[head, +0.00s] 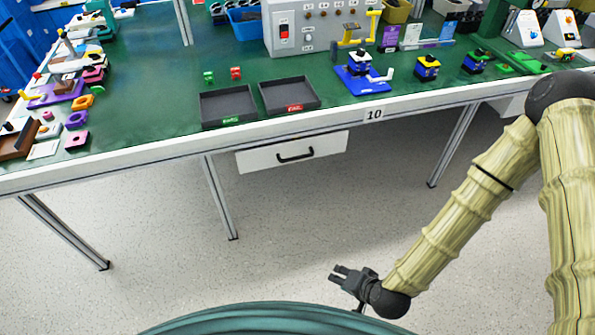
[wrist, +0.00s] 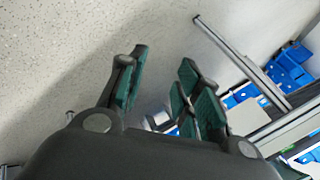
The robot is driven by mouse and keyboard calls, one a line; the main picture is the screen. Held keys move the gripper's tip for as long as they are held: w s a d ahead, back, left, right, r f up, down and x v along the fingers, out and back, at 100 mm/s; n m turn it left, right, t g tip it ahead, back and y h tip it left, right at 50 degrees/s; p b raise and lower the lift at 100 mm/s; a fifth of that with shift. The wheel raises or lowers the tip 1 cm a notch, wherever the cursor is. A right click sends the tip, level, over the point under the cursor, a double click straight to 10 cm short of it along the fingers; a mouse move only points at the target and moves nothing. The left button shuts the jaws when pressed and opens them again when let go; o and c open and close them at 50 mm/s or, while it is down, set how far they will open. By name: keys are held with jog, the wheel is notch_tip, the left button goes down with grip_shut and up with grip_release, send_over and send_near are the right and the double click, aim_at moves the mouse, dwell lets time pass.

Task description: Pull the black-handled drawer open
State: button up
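The white drawer (head: 260,156) with a black handle (head: 295,154) hangs under the front edge of the green-topped workbench (head: 160,115). Its front looks flush below the bench edge, and the handle is unobstructed. My gripper (head: 338,276) is well below and in front of the drawer in the head view, apart from it. In the wrist view my gripper (wrist: 160,85) has its green-padded fingers spread with nothing between them. The drawer handle cannot be made out in the wrist view.
Bench legs (head: 220,197) stand left of the drawer and another leg (head: 455,145) to its right. Two dark trays (head: 228,105) sit on the bench above. The speckled floor between my gripper and the drawer is clear. Blue bins (wrist: 290,65) show in the wrist view.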

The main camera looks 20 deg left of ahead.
jog(key=w+a+f+m+t+y+b, duration=0.2)
jog(key=w+a+f+t+b, duration=0.1)
jog(key=w+a+b, duration=0.55)
jog(key=m+t+y+b, duration=0.4)
jog(key=m+t+b, duration=0.4)
jog(key=b, duration=1)
send_near(297, 158)
jog(key=shift+n+t, duration=0.5)
jog(key=shift+n, duration=0.2)
jog(key=b+x, duration=0.1)
jog(key=x, duration=0.2)
jog(key=f+x, duration=0.1)
jog(key=x, duration=0.3)
jog(key=b+x, duration=0.1)
jog(key=x, duration=0.2)
jog(key=shift+w+a+f+b, duration=0.1)
jog(key=shift+w+a+b, duration=0.15)
jog(key=shift+b, duration=0.1)
grip_shut()
